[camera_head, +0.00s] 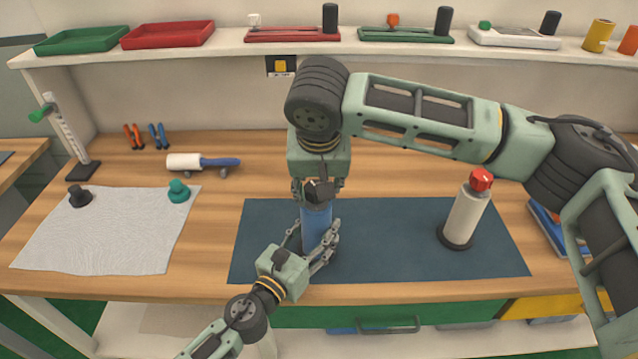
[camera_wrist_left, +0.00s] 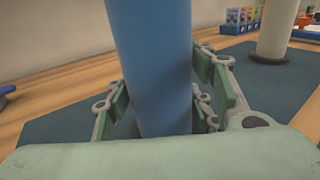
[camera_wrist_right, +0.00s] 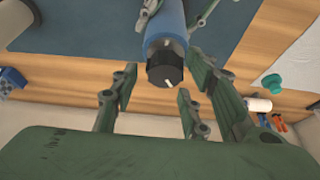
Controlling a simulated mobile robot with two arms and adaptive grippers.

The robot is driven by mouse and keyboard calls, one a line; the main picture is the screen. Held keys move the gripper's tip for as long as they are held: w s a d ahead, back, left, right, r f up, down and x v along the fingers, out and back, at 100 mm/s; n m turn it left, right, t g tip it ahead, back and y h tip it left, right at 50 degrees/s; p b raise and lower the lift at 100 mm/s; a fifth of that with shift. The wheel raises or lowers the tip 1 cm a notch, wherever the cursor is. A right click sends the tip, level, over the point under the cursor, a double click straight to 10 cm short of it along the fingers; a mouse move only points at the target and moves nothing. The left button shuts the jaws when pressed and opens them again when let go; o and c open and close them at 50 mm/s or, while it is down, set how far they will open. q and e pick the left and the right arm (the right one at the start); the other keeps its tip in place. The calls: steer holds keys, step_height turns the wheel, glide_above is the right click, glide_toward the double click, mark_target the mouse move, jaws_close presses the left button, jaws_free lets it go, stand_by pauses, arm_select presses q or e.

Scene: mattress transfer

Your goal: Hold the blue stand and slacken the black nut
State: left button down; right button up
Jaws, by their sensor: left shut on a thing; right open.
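The blue stand (camera_head: 316,226) stands upright on the dark blue mat (camera_head: 385,225). My left gripper (camera_head: 318,246) is shut on the stand's lower part; in the left wrist view the blue stand (camera_wrist_left: 155,65) runs between its fingers. The black nut (camera_head: 319,191) sits on top of the stand. My right gripper (camera_head: 318,188) comes from above with its fingers around the nut. In the right wrist view the black nut (camera_wrist_right: 164,68) lies beyond the open fingers of my right gripper (camera_wrist_right: 155,95), with a gap on both sides.
A white stand with a red nut (camera_head: 466,212) stands on the mat's right. A grey cloth (camera_head: 110,235) at the left holds a black nut (camera_head: 79,196) and a green nut (camera_head: 178,191). A white-and-blue tool (camera_head: 203,162) lies behind. A shelf (camera_head: 230,51) with trays runs along the back.

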steer(key=shift+w+f, duration=0.25)
steer(key=shift+f, duration=0.3)
steer(key=shift+d, duration=0.1)
steer(key=c, duration=1)
